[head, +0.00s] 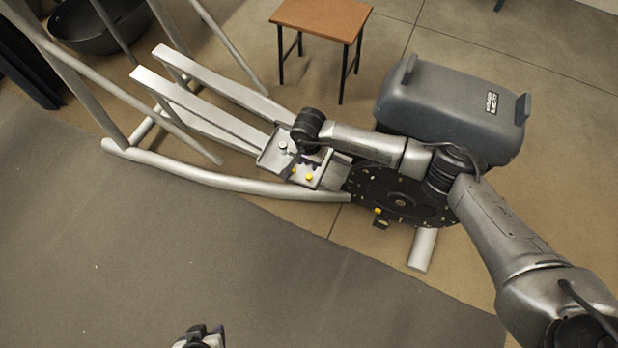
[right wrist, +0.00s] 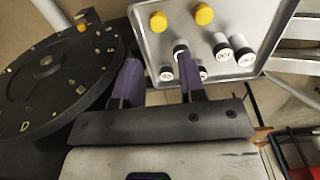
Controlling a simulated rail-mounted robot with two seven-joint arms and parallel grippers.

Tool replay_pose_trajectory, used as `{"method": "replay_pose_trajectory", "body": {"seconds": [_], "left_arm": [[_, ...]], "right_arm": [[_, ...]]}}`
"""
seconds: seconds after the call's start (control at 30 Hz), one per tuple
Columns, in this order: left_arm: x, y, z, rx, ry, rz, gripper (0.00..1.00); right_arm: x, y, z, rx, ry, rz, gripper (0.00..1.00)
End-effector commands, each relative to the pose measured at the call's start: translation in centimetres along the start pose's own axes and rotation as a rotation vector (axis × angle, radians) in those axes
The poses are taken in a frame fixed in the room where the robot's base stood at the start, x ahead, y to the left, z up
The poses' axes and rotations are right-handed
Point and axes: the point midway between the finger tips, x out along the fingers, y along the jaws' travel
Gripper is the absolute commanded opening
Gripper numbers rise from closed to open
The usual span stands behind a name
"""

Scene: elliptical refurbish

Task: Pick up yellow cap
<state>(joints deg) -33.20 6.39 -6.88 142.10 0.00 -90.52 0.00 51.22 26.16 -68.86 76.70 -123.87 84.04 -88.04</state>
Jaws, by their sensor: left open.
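Two yellow caps (right wrist: 158,21) (right wrist: 204,14) lie in a metal tray (right wrist: 268,25), near its upper side in the right wrist view. In the head view the caps (head: 308,177) show at the tray's near end. Another small yellow piece (head: 378,211) is at the rim of the black disc; it also shows in the right wrist view (right wrist: 82,28). My right gripper (right wrist: 157,58) is over the tray's edge, its purple fingers apart with nothing held between them. The caps are beyond the fingertips. My left gripper (head: 203,333) is open at the bottom edge, far from the tray, mostly cut off.
Several white-ended cylinders (right wrist: 222,46) stand or lie in the tray, some beside my right finger. The large black disc (right wrist: 45,75) is left of the fingers. A grey machine housing (head: 450,105) and a wooden stool (head: 320,16) are behind. The grey mat (head: 180,260) is clear.

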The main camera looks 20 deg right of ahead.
Motion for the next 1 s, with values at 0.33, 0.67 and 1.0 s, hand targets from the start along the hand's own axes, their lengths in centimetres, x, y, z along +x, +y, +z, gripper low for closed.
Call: {"method": "replay_pose_trajectory", "body": {"seconds": [0.33, 0.67, 1.0], "left_arm": [[1.3, -0.2, 0.5, 0.008, -0.002, -0.006, 0.43], [2.7, -0.3, 1.0, 0.013, -0.003, -0.01, 0.43], [4.2, -0.1, 1.5, 0.007, -0.002, -0.005, 0.43]], "right_arm": [[3.4, 0.0, 0.1, 0.001, -0.001, -0.002, 0.37], [5.7, 0.1, 0.3, 0.001, -0.005, -0.002, 0.37], [8.7, 0.2, 0.4, 0.001, -0.002, -0.002, 0.37]]}}
